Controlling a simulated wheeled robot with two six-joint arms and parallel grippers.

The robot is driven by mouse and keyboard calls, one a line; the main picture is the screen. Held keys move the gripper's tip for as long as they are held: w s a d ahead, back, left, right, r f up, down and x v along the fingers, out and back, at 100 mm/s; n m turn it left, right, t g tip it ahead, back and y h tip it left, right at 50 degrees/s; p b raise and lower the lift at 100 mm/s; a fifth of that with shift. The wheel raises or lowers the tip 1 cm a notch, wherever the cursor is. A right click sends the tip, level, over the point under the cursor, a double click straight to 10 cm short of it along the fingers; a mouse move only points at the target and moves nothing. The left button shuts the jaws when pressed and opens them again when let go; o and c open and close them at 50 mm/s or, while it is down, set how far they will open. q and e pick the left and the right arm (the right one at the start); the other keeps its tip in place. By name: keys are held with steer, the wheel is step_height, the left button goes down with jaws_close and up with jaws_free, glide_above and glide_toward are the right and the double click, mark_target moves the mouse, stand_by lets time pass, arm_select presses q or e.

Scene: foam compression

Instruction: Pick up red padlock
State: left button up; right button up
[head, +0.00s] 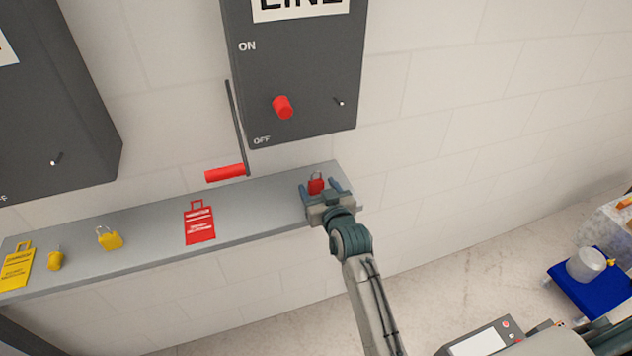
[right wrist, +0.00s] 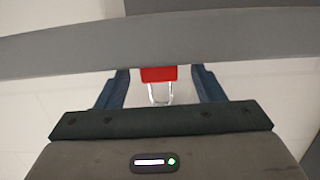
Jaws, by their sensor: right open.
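The red padlock (head: 316,184) stands near the right end of the grey shelf (head: 262,206). My right gripper (head: 324,187) is open, with one finger on each side of the padlock. In the right wrist view, the red padlock body (right wrist: 158,74) and its silver shackle (right wrist: 160,94) show between the two spread fingers (right wrist: 163,86). There is room on both sides of it, and I see no finger touching it. My left gripper is not in view.
A red tag (head: 199,222), a yellow padlock (head: 109,238), a smaller yellow item (head: 55,258) and a yellow tag (head: 17,267) are along the shelf to the left. A dark switch box (head: 300,60) with a red-handled lever (head: 225,173) hangs above. A blue cart (head: 590,285) stands at right.

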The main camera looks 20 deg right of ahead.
steer(key=shift+w+f, duration=0.25)
steer(key=shift+w, duration=1)
steer(key=shift+s, duration=0.1)
steer(key=shift+c, duration=1.3)
steer(key=c, duration=0.9)
steer(key=shift+r+p, duration=0.2)
steer(key=shift+p, duration=0.1)
